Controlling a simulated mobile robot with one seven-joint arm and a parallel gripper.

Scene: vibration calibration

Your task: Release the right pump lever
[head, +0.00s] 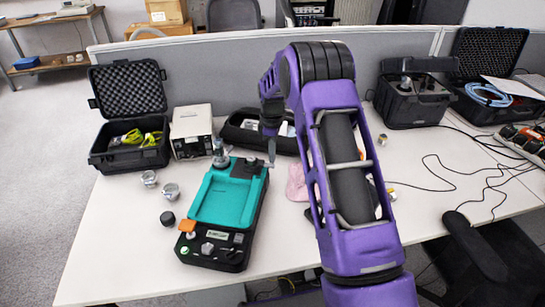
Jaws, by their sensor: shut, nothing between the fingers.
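A pump unit with a teal tray top (222,196) and a black base (262,222) lies on the table at left of centre. Its front panel carries small grey and black knobs or levers (207,247) and an orange part (188,226). I cannot tell which of these is the right pump lever, or its position. My gripper (271,160) points down above the far right corner of the unit. It is shut and empty. It is small here, and whether it touches the unit cannot be told.
Left and behind are an open black case (130,160), a beige box (191,132) and metal fittings (170,190). A black tray (245,128) stands behind my gripper. A pink cloth (297,182) lies to its right. Cables (440,172) cross the right side.

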